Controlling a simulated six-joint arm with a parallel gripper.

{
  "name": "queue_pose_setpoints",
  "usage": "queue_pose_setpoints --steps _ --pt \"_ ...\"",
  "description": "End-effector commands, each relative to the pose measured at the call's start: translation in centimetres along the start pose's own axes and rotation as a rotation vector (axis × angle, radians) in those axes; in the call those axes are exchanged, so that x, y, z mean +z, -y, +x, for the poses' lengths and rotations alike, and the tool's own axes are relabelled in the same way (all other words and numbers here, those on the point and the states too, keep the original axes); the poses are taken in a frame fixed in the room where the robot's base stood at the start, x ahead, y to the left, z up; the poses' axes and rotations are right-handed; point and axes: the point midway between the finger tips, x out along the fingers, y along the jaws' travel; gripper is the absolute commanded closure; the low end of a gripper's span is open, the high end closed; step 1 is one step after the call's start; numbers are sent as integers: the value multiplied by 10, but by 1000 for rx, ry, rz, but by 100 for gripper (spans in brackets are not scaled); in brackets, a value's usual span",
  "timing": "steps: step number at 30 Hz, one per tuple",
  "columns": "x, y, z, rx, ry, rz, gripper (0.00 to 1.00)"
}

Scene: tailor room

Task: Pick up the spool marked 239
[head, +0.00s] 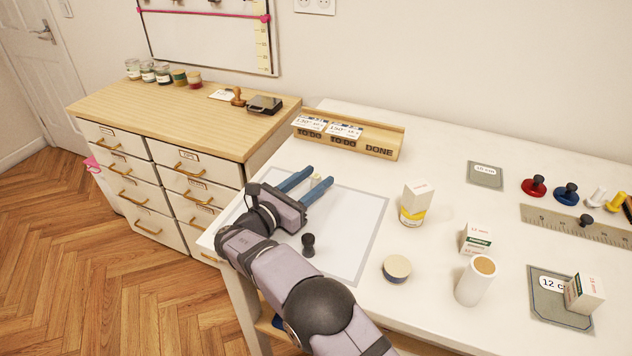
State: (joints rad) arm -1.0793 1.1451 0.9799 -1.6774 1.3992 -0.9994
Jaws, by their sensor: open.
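No number 239 can be read on any spool in the head view. A short round spool-like piece (397,269) with a pale top and dark band stands on the white table, right of the pale mat. Green and red spool-like pieces (187,78) stand on the wooden cabinet at the back left, their markings too small to read. My gripper (319,177) is over the mat's far left part, its two blue fingers apart and pointing to the back. A small pale thing (289,178) shows partly between the fingers; I cannot tell what it is.
A wooden rack (380,150) stands behind the mat (352,235). A dark peg (308,245) is near my arm. The mat's right part is clear.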

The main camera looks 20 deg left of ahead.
Motion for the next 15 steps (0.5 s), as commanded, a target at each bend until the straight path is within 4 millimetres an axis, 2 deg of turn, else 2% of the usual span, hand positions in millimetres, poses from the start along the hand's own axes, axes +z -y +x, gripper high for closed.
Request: queue_pose_setpoints --steps 4,11,13,15 --pt "0 0 10 0 0 -1 59" --pt "0 0 11 1 0 -1 59" --pt "0 0 10 1 0 -1 71" --pt "0 0 10 1 0 -1 88"
